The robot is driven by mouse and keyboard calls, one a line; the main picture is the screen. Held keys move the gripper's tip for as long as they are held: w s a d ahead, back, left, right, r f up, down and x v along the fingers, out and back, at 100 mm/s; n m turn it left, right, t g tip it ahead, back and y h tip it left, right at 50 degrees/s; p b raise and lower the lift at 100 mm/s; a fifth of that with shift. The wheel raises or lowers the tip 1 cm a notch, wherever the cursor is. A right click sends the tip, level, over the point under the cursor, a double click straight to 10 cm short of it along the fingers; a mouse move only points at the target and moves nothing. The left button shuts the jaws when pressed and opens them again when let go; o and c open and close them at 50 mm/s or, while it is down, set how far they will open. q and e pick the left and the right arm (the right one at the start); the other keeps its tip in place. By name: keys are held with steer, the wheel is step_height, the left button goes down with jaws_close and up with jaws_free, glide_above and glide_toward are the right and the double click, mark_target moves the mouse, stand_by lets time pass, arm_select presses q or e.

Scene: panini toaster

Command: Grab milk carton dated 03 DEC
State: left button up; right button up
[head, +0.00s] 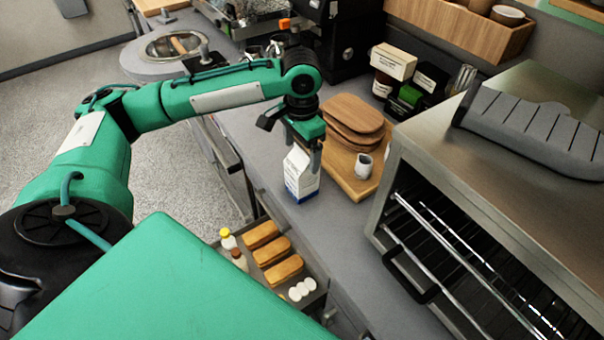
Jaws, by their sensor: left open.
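A white milk carton (300,179) with a blue lower band stands upright on the grey counter, left of the wooden boards. Its date print is too small to read. My left gripper (304,150) comes down from above over the carton's top. It is open, with its fingers around or beside the carton's upper part; I cannot tell whether they touch it. The gripper hides part of the carton's top. My right gripper is not in view.
Wooden boards (347,176) with a small white cup (364,165) lie just right of the carton. A steel toaster oven (440,150) stands further right. An open drawer holds bread rolls (277,252), eggs and bottles. Dark boxes (405,98) stand behind.

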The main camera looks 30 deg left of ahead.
arm_select(q)
step_height(320, 180, down, 4)
steer(key=shift+r+p, duration=0.15)
steer(key=shift+p, duration=0.2)
steer(key=shift+f, duration=0.25)
steer(key=shift+d, duration=0.1)
steer(key=shift+c, duration=0.7)
steer(key=c, duration=0.4)
steer(key=shift+w, duration=0.1)
jaws_close()
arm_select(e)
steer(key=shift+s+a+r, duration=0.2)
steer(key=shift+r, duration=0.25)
